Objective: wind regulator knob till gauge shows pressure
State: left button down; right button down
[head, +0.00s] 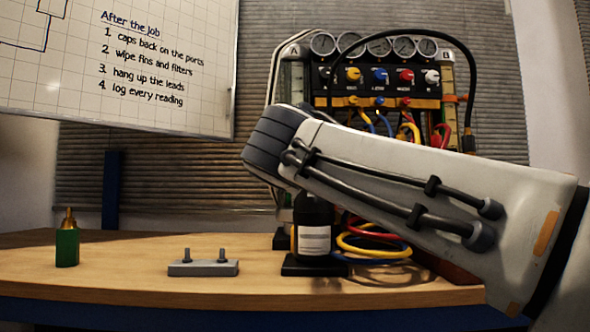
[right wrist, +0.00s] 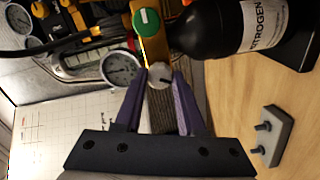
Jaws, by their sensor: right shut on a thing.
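In the right wrist view my right gripper (right wrist: 159,80) has its purple fingers on either side of a small grey round knob (right wrist: 160,72) with a dark mark, and is shut on it. The knob sits at the end of a brass regulator body (right wrist: 154,46). A white dial gauge (right wrist: 120,68) is beside the knob; its needle reading is too small to tell. A green round handle (right wrist: 147,22) is on the brass body near the black nitrogen bottle (right wrist: 222,25). In the head view the bottle (head: 313,235) stands upright, its top and my right gripper hidden behind my right arm.
A gauge panel (head: 380,75) with several dials, coloured knobs and hoses stands behind my arm. On the table (head: 130,285) are a green cylinder with a brass tip (head: 67,245) and a grey block with two pegs (head: 203,268). A whiteboard (head: 120,70) hangs at upper left.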

jog(key=c, duration=0.5)
grip_release()
jog(key=shift+f, duration=0.1)
jog(key=s+p, duration=0.1)
jog(key=s, duration=0.9)
jog(key=shift+s+a, duration=0.25)
jog(key=shift+a, duration=0.1)
